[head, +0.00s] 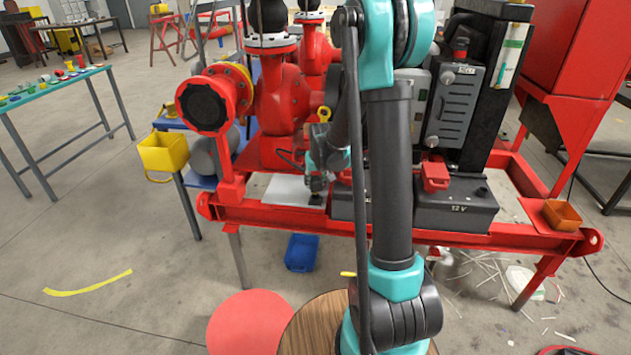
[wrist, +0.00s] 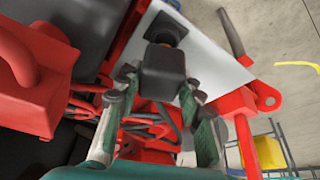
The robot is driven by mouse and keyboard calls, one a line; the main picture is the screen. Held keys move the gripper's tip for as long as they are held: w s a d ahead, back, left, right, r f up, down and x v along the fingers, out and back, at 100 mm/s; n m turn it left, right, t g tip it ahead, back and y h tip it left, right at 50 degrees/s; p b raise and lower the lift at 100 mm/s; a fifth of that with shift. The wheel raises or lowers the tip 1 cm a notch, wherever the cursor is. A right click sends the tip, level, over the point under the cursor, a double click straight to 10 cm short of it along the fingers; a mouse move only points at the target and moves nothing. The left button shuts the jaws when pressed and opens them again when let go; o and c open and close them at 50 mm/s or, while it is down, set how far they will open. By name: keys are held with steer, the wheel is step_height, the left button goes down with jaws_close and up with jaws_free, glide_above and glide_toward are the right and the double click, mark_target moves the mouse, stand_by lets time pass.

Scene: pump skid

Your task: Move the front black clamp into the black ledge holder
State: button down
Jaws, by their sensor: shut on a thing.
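My gripper (head: 318,182) is low over the white plate at the near red rail. In the wrist view my gripper (wrist: 157,88) has its two fingers on either side of a dark block, which I take to be the black clamp (wrist: 163,72), and is shut on it. Just beyond the clamp is a dark square piece with a brownish centre, which looks like the black ledge holder (wrist: 166,28), at the white plate. In the head view a small dark piece (head: 316,199) shows under the fingers; clamp and holder cannot be told apart there. Whether they touch is unclear.
A red clamp (head: 435,176) sits on the 12 V battery (head: 456,208) to the right; it looms large in the wrist view (wrist: 35,80). The red pump (head: 280,100) stands behind my gripper. The white plate (head: 285,190) is bare to the left. An orange tray (head: 562,214) is far right.

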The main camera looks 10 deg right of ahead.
steer(key=shift+f, duration=1.7)
stand_by(0.8)
steer(key=c, duration=0.9)
jaws_free()
steer(key=shift+r, duration=0.1)
steer(key=v, duration=1.2)
steer(key=s+d+f, duration=0.1)
steer(key=s+f, duration=0.1)
steer(key=s, duration=1.1)
steer(key=s+d+f+m, duration=0.1)
steer(key=s+d+f, duration=0.1)
steer(key=s, duration=1.1)
steer(key=shift+d+f, duration=0.35)
